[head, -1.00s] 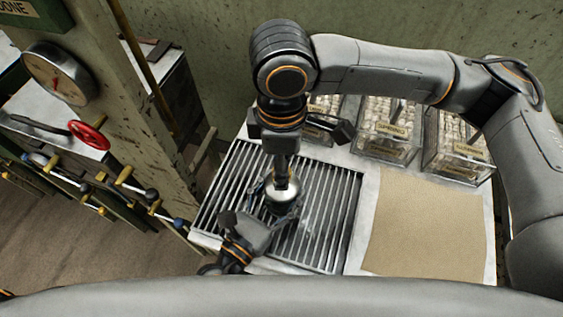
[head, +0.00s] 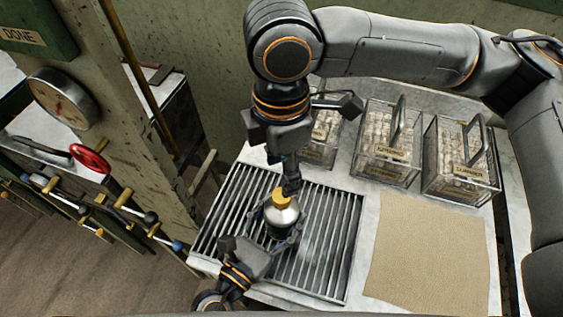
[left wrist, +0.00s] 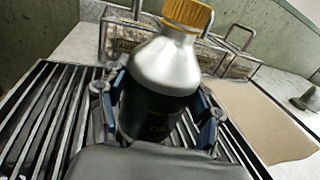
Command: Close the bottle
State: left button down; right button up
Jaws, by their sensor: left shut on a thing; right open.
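The bottle (head: 283,217) has a silver shoulder and a dark lower body. It stands about upright over the slatted rack (head: 334,225). An orange-yellow ribbed cap (head: 282,196) sits on its neck; it also shows in the left wrist view (left wrist: 188,13), cut by the top edge. My left gripper (head: 282,236) is shut on the bottle's body, with a blue-padded finger on each side in the left wrist view (left wrist: 160,115). My right gripper (head: 286,182) is open, pointing down just above and behind the cap. Whether it touches the cap is unclear.
Several clear bins with handles and labels, such as this one (head: 387,150), stand along the back of the table. A tan mat (head: 425,245) lies bare at the right. A post with a gauge (head: 62,98), a red handwheel (head: 90,158) and levers stand at the left.

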aim_at(281, 195)
jog(key=shift+r+n, duration=0.35)
jog(key=shift+n, duration=0.15)
jog(key=shift+f, duration=0.1)
jog(key=shift+f, duration=3.95)
jog(key=shift+c, duration=0.5)
grip_shut()
jog(key=shift+o, duration=1.2)
grip_release()
